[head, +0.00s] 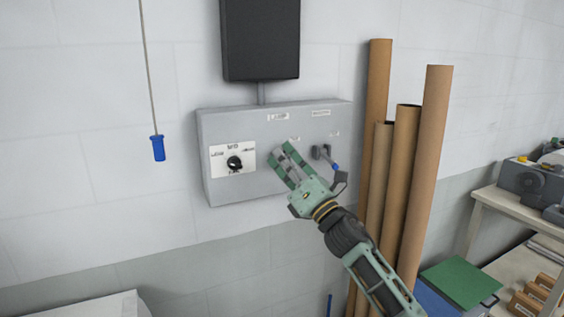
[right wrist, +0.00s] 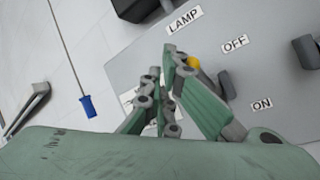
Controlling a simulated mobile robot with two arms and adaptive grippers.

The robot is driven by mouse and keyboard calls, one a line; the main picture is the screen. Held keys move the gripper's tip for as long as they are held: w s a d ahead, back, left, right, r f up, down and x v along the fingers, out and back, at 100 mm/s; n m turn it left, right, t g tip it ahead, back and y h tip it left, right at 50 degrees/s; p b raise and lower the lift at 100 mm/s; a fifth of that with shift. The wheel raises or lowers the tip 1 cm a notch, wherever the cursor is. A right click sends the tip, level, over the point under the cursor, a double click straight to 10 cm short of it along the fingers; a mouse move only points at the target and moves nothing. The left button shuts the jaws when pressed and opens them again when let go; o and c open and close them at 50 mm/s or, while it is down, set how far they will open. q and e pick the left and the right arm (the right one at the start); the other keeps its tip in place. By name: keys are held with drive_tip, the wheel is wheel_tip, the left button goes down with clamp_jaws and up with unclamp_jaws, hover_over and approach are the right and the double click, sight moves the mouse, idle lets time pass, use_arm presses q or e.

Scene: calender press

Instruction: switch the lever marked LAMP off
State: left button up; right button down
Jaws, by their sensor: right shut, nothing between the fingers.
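The grey control box (head: 215,130) is on the wall, and its panel (right wrist: 135,45) also shows in the right wrist view. The LAMP label (right wrist: 184,19), OFF label (right wrist: 235,43) and ON label (right wrist: 262,104) are readable there. Beside them is the LAMP lever, with a dark base (right wrist: 228,86) and a yellow tip (right wrist: 194,62). My right gripper (head: 281,153) is shut and empty in front of the panel. Its fingers (right wrist: 178,70) partly cover the lever, next to the yellow tip; contact and lever position cannot be told. In the head view the gripper hides this lever. My left gripper is not in view.
A second lever (head: 335,166) with a blue tip is right of my gripper. A black rotary knob (head: 234,162) is at the left of the box. A blue pull handle (head: 157,148) hangs on a cord. Tall brown tubes (head: 425,150) stand close on the right.

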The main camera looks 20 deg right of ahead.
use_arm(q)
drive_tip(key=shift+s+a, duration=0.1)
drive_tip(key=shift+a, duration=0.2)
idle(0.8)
